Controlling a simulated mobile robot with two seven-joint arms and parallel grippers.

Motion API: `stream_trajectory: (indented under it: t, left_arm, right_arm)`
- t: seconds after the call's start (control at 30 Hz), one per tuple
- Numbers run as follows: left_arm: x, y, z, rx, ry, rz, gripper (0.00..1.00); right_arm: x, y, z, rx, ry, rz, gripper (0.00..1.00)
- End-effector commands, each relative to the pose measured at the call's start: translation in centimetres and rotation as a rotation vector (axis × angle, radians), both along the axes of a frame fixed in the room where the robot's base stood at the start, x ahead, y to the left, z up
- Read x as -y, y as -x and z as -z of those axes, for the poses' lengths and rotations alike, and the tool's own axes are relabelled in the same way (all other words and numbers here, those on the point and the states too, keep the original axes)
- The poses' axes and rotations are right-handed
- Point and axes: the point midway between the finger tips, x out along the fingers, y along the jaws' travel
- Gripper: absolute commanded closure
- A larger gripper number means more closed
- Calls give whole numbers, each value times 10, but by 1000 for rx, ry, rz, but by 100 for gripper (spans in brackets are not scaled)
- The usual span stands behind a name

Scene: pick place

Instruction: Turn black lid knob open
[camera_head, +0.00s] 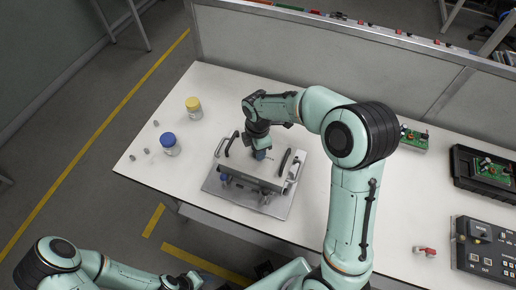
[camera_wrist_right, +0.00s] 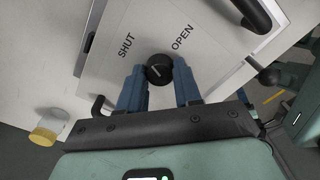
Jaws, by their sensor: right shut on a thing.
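The black knob (camera_wrist_right: 160,69) sits on a pale metal lid (camera_wrist_right: 205,62) marked SHUT on the left and OPEN on the right. A short pale mark on the knob slants up to the right. My right gripper (camera_wrist_right: 160,78) is shut on the knob, with one blue finger at each side. In the head view my right gripper (camera_head: 261,153) reaches down onto the metal box (camera_head: 248,172), hiding the knob. My left gripper (camera_head: 186,281) is at the bottom edge, away from the table; its fingers are unclear.
The box has black handles and stands on a metal plate (camera_head: 278,208). A yellow-lidded jar (camera_head: 194,108) and a blue-lidded jar (camera_head: 170,146) stand to its left, near small grey pieces. Green circuit boards and a control panel (camera_head: 485,248) lie at right. A partition borders the back.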

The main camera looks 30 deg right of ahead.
Motion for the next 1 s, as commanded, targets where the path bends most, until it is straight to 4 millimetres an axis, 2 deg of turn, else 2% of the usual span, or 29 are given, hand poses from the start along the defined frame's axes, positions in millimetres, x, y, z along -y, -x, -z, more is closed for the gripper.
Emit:
stream_trajectory:
  t: [1.0]
  left_arm:
    - [0, 9, 15, -10, 0, 0, 57]
  right_arm:
    - [0, 0, 0, 1, -1, 941, 97]
